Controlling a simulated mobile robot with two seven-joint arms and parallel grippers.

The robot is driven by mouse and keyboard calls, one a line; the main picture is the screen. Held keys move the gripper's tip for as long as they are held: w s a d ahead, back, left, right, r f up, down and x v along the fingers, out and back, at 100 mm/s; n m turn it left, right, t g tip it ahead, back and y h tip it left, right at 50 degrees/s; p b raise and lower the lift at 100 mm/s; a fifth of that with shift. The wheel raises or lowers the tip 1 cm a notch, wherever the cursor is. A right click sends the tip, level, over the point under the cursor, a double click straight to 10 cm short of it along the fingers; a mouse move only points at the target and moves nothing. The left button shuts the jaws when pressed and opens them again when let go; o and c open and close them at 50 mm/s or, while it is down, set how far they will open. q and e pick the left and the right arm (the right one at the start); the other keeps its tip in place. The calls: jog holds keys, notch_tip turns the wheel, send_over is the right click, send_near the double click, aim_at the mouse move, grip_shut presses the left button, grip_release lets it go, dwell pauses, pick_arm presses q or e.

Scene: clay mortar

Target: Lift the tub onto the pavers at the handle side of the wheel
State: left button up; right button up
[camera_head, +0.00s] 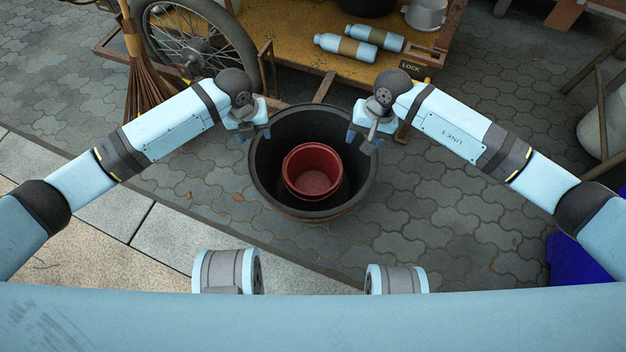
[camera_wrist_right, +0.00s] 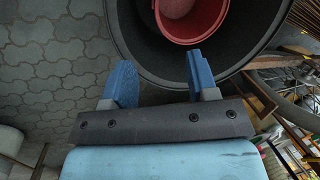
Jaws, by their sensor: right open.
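The tub (camera_head: 262,180) is dark and round. It stands upright on the pavers in the middle of the head view, with a red bucket (camera_head: 313,170) inside. My left gripper (camera_head: 253,137) is at the tub's left rim; its blue fingers look apart. My right gripper (camera_head: 363,140) is at the right rim, open and empty. In the right wrist view the right gripper (camera_wrist_right: 161,78) has one finger over the tub's (camera_wrist_right: 140,40) inside and one over the pavers outside. Rim contact cannot be told. The spoked wheel (camera_head: 195,45) is at the upper left.
A yellow cart bed (camera_head: 290,40) behind the tub carries two blue bottles (camera_head: 345,47) and a metal pot (camera_head: 425,14). A broom (camera_head: 145,80) leans left of the wheel. A blue object (camera_head: 575,262) lies at lower right. Grey pavers (camera_head: 450,215) right of the tub are clear.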

aim_at(256, 155)
pick_arm(q)
jog(key=shift+w+a+f+m+y+b, duration=0.3)
jog(key=shift+w+a+f+m, duration=0.1)
jog(key=shift+w+a, duration=0.15)
jog(key=shift+w+a+f+m+y+b, duration=0.2)
jog(key=shift+w+a+f+m+b, duration=0.1)
jog(key=shift+w+a+m, duration=0.15)
pick_arm(e)
jog(key=w+d+f+n+t+h, duration=0.1)
jog(key=w+d+h, duration=0.1)
jog(key=w+d, duration=0.2)
jog(key=shift+d+f+n+h, duration=0.2)
jog(key=shift+f+n+h, duration=0.1)
jog(key=shift+f+n, duration=0.1)
jog(key=shift+s, duration=0.1)
pick_arm(q)
notch_tip(256, 155, down, 14)
jog(key=shift+r, duration=0.1)
pick_arm(e)
notch_tip(256, 155, down, 14)
jog(key=shift+r, duration=0.1)
pick_arm(q)
grip_shut()
pick_arm(e)
grip_shut()
